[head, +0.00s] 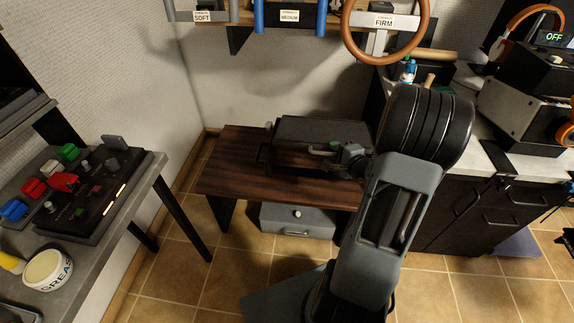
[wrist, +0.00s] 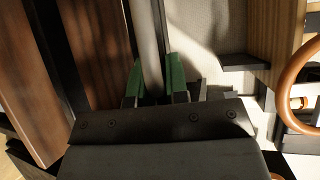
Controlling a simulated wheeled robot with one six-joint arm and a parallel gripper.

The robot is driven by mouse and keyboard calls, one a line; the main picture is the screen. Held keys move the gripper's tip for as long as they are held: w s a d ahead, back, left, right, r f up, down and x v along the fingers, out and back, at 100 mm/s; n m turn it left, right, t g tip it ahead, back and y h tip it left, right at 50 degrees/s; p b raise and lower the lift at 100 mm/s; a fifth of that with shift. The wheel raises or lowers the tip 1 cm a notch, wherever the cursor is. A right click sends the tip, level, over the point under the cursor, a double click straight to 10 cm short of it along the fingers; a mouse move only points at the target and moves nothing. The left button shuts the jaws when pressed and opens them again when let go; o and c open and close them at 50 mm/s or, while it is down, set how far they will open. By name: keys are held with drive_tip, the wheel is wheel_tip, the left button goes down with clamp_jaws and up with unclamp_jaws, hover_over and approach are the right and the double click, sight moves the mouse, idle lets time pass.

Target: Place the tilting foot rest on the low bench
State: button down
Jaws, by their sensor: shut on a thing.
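The tilting foot rest (head: 318,128), a dark grey flat-topped piece, is at the back right part of the low bench (head: 232,172), which has a dark brown wooden top. I cannot tell whether it rests on the bench or hangs just above it. My gripper (head: 325,150) is at its front side, with green fingertips. In the wrist view my gripper (wrist: 153,85) is shut on a grey bar-like edge of the foot rest (wrist: 147,40), between the green fingers. My arm hides the right end of the bench.
A grey box with a knob (head: 298,221) sits under the bench. A side table with a control panel (head: 85,192) and a grease tub (head: 48,270) stands at left. A dark cabinet (head: 470,215) is at right. A shelf of steering controls (head: 290,15) hangs above. The bench's left part is clear.

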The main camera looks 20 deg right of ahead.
drive_tip(key=shift+w+d+f+b, duration=0.1)
drive_tip(key=shift+w+f+b, duration=0.3)
drive_tip(key=shift+w, duration=0.1)
drive_tip(key=w+f+b, duration=0.5)
drive_tip(key=w+f, duration=0.3)
drive_tip(key=w, duration=0.4)
drive_tip(key=shift+w+d+f, duration=0.15)
drive_tip(key=shift+d, duration=0.25)
drive_tip(key=shift+w+f, duration=0.1)
drive_tip(key=f, duration=0.1)
drive_tip(key=f+b, duration=0.2)
drive_tip(key=f, duration=0.1)
drive_tip(key=shift+w, duration=0.3)
drive_tip(key=c, duration=1.5)
unclamp_jaws()
drive_tip(key=shift+s+f, duration=0.1)
drive_tip(key=shift+f, duration=0.05)
drive_tip(key=shift+c, duration=0.2)
drive_tip(key=o, duration=0.4)
